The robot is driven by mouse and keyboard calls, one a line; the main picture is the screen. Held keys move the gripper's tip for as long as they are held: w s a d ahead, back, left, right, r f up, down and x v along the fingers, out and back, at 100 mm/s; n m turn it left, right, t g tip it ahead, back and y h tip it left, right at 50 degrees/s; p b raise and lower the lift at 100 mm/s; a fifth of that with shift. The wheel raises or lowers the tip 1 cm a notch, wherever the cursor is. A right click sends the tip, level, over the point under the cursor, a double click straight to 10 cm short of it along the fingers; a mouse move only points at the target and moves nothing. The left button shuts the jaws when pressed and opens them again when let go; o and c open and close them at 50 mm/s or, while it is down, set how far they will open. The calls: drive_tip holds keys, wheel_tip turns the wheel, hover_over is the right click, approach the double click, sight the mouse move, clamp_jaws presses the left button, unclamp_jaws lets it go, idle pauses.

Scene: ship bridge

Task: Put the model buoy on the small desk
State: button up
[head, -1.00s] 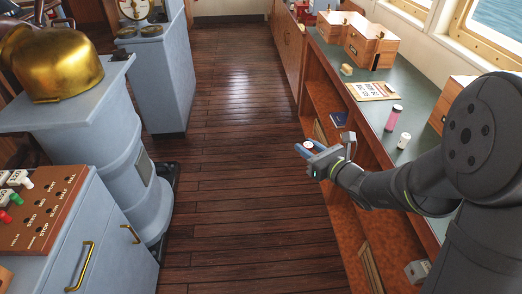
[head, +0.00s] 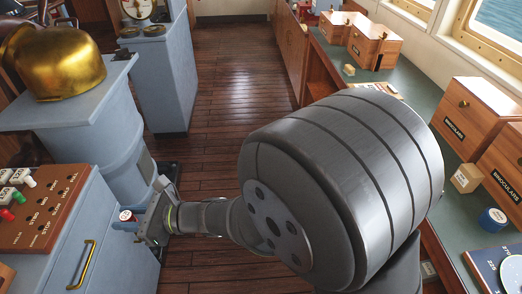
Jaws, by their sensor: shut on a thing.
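My gripper (head: 138,224) is at the lower left, beside the right side of the near grey-blue cabinet (head: 82,240). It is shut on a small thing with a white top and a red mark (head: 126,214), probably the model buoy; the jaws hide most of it. A blue finger shows just under that top. I cannot tell from this view whether the held thing is over the cabinet top or in front of its doors. No surface is marked as the small desk; the near cabinet may be it.
A sloped brown control panel (head: 40,218) with red, green and white knobs covers much of the cabinet top. A brass-domed grey pedestal (head: 110,130) stands behind.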

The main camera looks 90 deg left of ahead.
drive_tip(key=s+d+n+h, duration=0.45)
drive_tip(key=s+d, duration=0.45)
drive_tip(key=d, duration=0.5)
wheel_tip(320, 180, down, 8)
drive_tip(key=s, duration=0.1)
drive_tip(key=shift+m+h, duration=0.35)
drive_tip(key=shift+h, duration=0.1)
drive_tip(key=x, duration=0.6)
drive_tip(key=r+x, duration=0.1)
drive_tip(key=x, duration=0.4)
drive_tip(key=r+x, duration=0.1)
drive_tip(key=x, duration=0.5)
drive_tip(key=shift+s+d, duration=0.15)
drive_tip(key=shift+s, duration=0.25)
drive_tip(key=shift+f, duration=0.35)
drive_tip(key=shift+f, duration=0.1)
drive_tip(key=o, duration=1)
